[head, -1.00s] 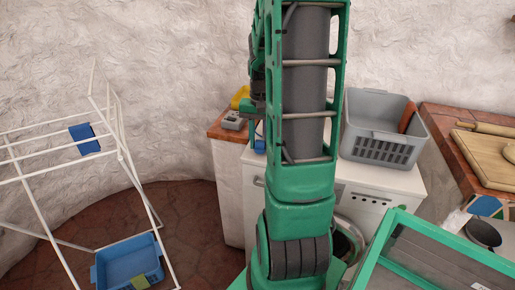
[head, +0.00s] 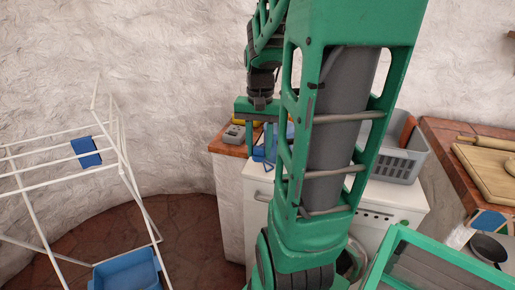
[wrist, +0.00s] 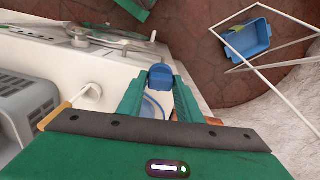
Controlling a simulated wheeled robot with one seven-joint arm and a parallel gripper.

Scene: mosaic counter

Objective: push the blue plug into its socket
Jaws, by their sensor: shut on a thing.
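The blue plug (wrist: 161,76) sits between the two green fingers of my gripper (wrist: 160,86) in the wrist view, and the gripper is shut on it. A blue cable (wrist: 152,107) curls below it. In the head view my gripper (head: 265,138) points down over the back left of the white machine, with blue showing between and beside its fingers. My arm hides part of that area. No socket can be made out for certain. A small grey box (head: 234,134) is on the tiled counter, left of my gripper.
A yellow object (head: 243,122) lies behind the grey box. A grey basket (head: 410,160) stands on the white machine (head: 400,196), right of my arm. A white drying rack (head: 60,165) with a blue tub (head: 127,272) stands at left. Floor between rack and machine is clear.

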